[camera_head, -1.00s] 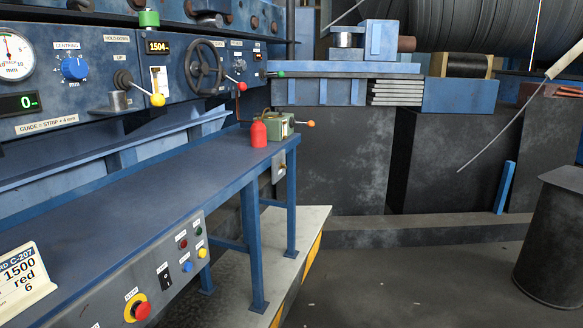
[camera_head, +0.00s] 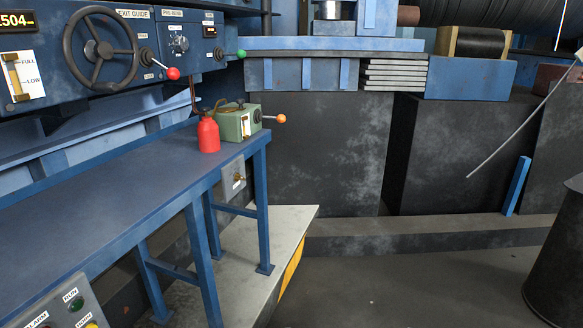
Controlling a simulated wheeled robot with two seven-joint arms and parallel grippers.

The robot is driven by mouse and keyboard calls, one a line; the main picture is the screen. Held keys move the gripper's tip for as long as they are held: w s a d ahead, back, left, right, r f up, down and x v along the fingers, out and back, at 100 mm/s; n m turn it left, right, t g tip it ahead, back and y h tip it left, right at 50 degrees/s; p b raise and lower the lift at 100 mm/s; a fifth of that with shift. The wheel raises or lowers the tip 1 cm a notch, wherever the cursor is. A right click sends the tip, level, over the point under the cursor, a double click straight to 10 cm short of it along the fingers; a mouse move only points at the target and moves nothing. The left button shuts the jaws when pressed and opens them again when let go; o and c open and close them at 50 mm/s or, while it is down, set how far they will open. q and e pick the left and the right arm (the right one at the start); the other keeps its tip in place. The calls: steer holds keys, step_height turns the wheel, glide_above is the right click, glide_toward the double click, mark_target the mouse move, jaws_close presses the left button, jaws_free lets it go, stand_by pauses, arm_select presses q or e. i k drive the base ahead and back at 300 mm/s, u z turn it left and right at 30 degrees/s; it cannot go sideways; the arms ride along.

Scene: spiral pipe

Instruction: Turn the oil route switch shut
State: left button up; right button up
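A small grey plate with a brass-coloured switch (camera_head: 238,177) is fixed under the far end of the blue bench, and a small white label beside it is too small to read. I cannot tell for certain that it is the oil route switch or how it is set. A green box (camera_head: 236,123) with an orange-knobbed lever (camera_head: 279,118) pointing right sits on the bench's far end. A red oil can (camera_head: 208,133) stands just left of the box. Neither of my grippers is in view.
The blue bench (camera_head: 110,190) runs along the left. Its legs stand by a pale plinth (camera_head: 240,262) with a yellow edge. A control panel with a handwheel (camera_head: 100,47) is above. A dark drum (camera_head: 560,255) stands at right. The floor (camera_head: 410,285) between is clear.

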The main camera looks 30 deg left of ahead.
mark_target(238, 177)
steer(key=u, duration=0.3)
steer(key=i, duration=1)
steer(key=u, duration=0.7)
